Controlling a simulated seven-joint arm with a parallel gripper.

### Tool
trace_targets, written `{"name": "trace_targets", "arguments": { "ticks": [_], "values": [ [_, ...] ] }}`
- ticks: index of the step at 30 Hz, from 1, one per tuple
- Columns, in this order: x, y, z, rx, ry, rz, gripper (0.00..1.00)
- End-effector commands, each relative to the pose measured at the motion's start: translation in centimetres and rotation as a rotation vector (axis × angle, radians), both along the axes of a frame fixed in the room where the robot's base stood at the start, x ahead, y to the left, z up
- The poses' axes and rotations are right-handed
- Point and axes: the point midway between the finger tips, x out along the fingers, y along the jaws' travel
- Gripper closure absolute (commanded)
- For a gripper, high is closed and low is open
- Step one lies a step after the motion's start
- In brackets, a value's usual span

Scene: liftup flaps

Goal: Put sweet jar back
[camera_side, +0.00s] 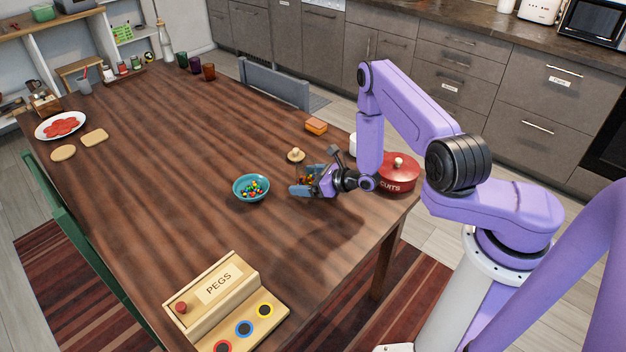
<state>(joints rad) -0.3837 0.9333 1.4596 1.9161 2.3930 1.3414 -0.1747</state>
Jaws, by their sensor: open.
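The sweet jar (309,172) looks small and clear with coloured sweets inside, standing right of the blue bowl. My gripper (303,184) is at the jar, low over the table, with its fingers open. The fingers and wrist hide part of the jar, and I cannot tell whether they touch it. A round wooden lid with a knob (296,155) lies on the table just behind the jar. A blue bowl (251,188) holds several coloured sweets.
A red pot marked "CUITS" (398,176) and a partly hidden white container (353,145) stand near the right edge. An orange sponge-like block (316,126) lies behind. A wooden PEGS box (222,290) is in front. The table's left middle (160,190) is clear.

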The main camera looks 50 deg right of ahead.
Motion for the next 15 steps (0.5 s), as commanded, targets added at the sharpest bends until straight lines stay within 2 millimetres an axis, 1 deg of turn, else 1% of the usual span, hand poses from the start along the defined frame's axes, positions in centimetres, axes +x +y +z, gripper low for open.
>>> {"name": "trace_targets", "arguments": {
  "ticks": [2, 5, 8, 15],
  "values": [
    [-0.2, -0.1, 0.3, 0.001, 0.0, -0.001, 0.08],
    [-1.2, -0.5, 0.6, 0.001, 0.002, -0.004, 0.08],
    [-2.6, -0.8, 1.3, 0.002, 0.002, -0.005, 0.08],
    [-6.9, -2.0, 3.1, 0.002, 0.003, -0.007, 0.08]
  ]
}}
